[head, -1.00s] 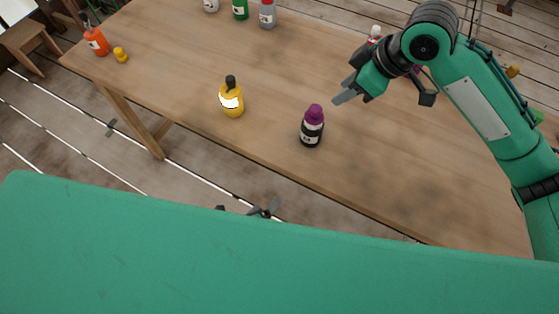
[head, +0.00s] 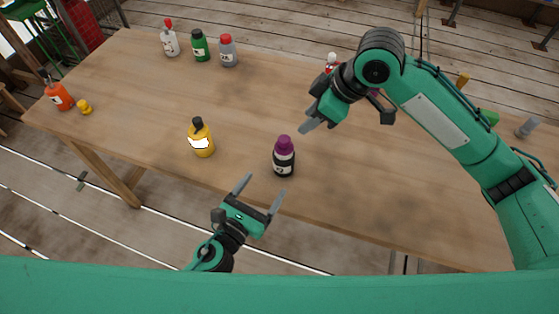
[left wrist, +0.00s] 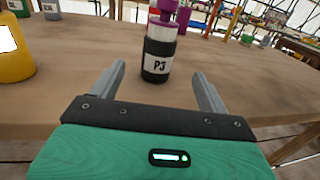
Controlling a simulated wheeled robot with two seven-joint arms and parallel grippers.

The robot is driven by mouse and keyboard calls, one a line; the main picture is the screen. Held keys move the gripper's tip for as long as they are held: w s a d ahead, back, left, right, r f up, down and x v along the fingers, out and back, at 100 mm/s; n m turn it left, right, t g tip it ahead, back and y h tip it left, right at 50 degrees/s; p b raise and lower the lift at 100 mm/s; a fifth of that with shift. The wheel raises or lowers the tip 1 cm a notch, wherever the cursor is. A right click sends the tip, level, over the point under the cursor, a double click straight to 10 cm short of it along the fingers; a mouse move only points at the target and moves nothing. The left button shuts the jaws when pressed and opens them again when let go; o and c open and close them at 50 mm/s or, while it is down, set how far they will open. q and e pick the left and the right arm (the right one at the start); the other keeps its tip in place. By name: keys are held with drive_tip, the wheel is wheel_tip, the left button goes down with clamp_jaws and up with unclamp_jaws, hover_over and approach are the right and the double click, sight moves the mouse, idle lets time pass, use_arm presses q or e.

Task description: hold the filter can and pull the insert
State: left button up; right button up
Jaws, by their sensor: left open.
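The filter can (head: 284,164) is black with a white band and a purple insert (head: 284,143) on top. It stands upright near the front edge of the table. In the left wrist view the can (left wrist: 157,62), labelled P3, is ahead, centred between and beyond the fingertips; its top is cut off. My left gripper (head: 260,192) is open and empty, just in front of the table edge, apart from the can. My right gripper (head: 314,108) hangs above the table, behind and right of the can. Its finger opening is unclear and it touches nothing I can see.
A yellow bottle (head: 201,142) stands left of the can. An orange bottle (head: 58,95) and small yellow piece (head: 85,107) are at the far left. White (head: 170,43), green (head: 200,48) and grey (head: 228,53) bottles stand at the back. The table (head: 150,100) around the can is clear.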

sight(284, 157)
use_arm(q)
drive_tip(key=x, duration=1.1)
drive_tip(key=shift+w+d, duration=0.1)
drive_tip(key=shift+w, duration=0.15)
drive_tip(key=c, duration=1.1)
